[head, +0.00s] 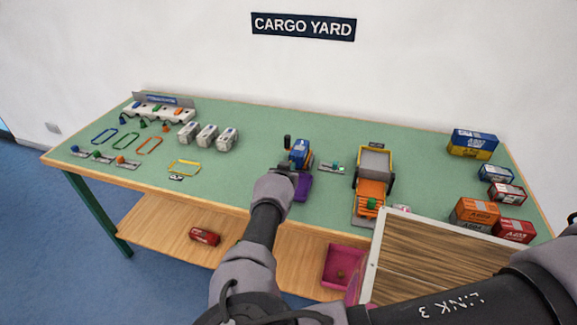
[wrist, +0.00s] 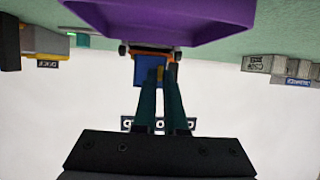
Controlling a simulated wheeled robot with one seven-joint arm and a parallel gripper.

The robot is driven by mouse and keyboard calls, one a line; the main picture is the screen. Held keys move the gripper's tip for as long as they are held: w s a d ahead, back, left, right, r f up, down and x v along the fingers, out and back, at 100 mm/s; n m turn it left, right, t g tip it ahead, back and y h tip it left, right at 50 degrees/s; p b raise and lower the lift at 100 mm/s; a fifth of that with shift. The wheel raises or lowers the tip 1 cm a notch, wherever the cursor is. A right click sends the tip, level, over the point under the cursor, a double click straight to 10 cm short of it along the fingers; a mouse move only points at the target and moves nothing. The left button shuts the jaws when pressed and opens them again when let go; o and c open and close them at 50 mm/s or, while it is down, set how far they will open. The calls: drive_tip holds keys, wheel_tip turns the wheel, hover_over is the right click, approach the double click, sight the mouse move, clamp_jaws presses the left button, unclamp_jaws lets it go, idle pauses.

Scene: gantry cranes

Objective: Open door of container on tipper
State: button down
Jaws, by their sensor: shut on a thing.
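The blue container (head: 300,150) sits at the middle of the table, on what seems to be the tipper, with an orange part (wrist: 168,52) beside it. A purple tray (head: 303,188) lies in front of it and spans the top of the upside-down wrist view (wrist: 165,18). The container's blue face also shows in the wrist view (wrist: 140,72). My gripper (wrist: 161,75) is at this face, with its two teal fingers close together around a small yellow piece (wrist: 160,70), which seems to be the door's handle. My wrist hides the contact in the head view. I cannot tell how far the door is open.
Several small containers (head: 474,143) stand at the right edge. Three white boxes (head: 207,137) and coloured frames (head: 149,146) are at left. A pink bin (head: 342,267) sits on the lower shelf.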

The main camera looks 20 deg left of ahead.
drive_tip(key=n+y, duration=0.1)
drive_tip(key=d+n+g+y, duration=0.1)
drive_tip(key=y, duration=0.1)
drive_tip(key=n+y, duration=0.1)
drive_tip(key=shift+s+d+n+g, duration=0.2)
drive_tip(key=shift+d+n+g, duration=0.2)
drive_tip(key=shift+w+d+r+n+g+y, duration=0.1)
drive_tip(key=shift+d+n+g+y, duration=0.35)
drive_tip(key=shift+n+g+y, duration=0.45)
drive_tip(key=shift+w+d+r+n+g+y, duration=0.1)
drive_tip(key=shift+d+n+g+y, duration=0.4)
drive_tip(key=shift+n+y, duration=0.65)
drive_tip(key=shift+w+d+f+n+g+y, duration=0.1)
drive_tip(key=shift+d+n+g+y, duration=0.15)
drive_tip(key=shift+n+g, duration=0.45)
drive_tip(key=shift+w+d+r+n+g+y, duration=0.1)
drive_tip(key=shift+d+n+g+y, duration=0.1)
drive_tip(key=shift+n+g+y, duration=0.35)
drive_tip(key=shift+d+f+n+g+y, duration=0.1)
drive_tip(key=shift+d+n+g+y, duration=0.1)
drive_tip(key=shift+n+g, duration=0.6)
drive_tip(key=shift+w+d+f+n+g+y, duration=0.1)
drive_tip(key=shift+w+d+n+g+y, duration=0.15)
drive_tip(key=shift+n+g, duration=0.8)
drive_tip(key=shift+w+d+n+g, duration=0.15)
drive_tip(key=shift+d+n+g, duration=0.2)
drive_tip(key=shift+n+g, duration=0.65)
drive_tip(key=shift+g, duration=0.3)
drive_tip(key=c, duration=1)
unclamp_jaws()
